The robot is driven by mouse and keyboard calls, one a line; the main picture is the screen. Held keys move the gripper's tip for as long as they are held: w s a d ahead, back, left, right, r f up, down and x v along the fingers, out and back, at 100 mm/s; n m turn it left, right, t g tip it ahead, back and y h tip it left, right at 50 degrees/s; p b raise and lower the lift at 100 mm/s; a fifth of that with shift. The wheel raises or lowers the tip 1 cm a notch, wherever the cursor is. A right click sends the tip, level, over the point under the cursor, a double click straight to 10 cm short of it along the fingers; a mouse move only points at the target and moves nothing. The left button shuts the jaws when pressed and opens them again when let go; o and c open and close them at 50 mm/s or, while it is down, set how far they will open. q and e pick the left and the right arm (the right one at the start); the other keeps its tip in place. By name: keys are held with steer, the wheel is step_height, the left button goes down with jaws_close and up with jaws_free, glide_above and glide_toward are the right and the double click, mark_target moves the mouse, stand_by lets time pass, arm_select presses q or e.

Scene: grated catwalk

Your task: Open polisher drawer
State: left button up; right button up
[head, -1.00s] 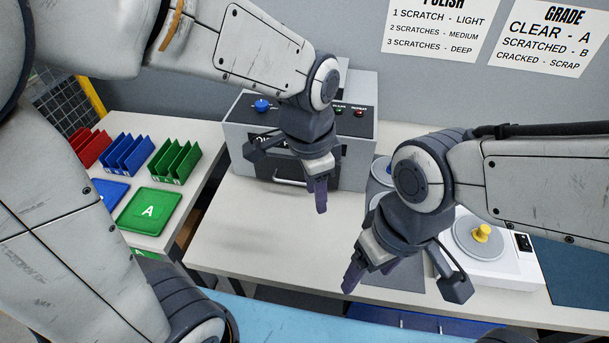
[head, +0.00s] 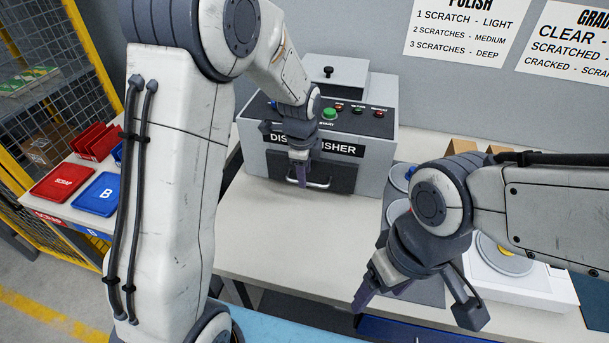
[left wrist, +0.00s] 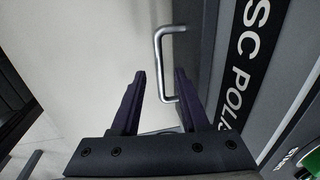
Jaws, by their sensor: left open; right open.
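The disc polisher (head: 375,150) is a grey box with a dark top panel at the back of the table. Its dark drawer front (head: 343,177) sits below the name label and looks shut. A silver bar handle (head: 320,184) is on the drawer; it also shows in the left wrist view (left wrist: 159,62). My left gripper (head: 302,180) is open in front of the drawer. In the left wrist view its fingers (left wrist: 158,100) stand on either side of the handle's near end; I cannot tell whether they touch it. My right gripper (head: 375,287) is open and empty over the table's front edge.
A green button (head: 329,113) and several smaller controls are on the polisher's top panel. Red (head: 63,182) and blue (head: 97,194) trays lie on the left table. The table (head: 270,230) before the polisher is clear.

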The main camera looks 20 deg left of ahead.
arm_select(q)
steer(key=shift+w+f, duration=0.2)
steer(key=shift+f, duration=0.7)
jaws_close()
stand_by(0.9)
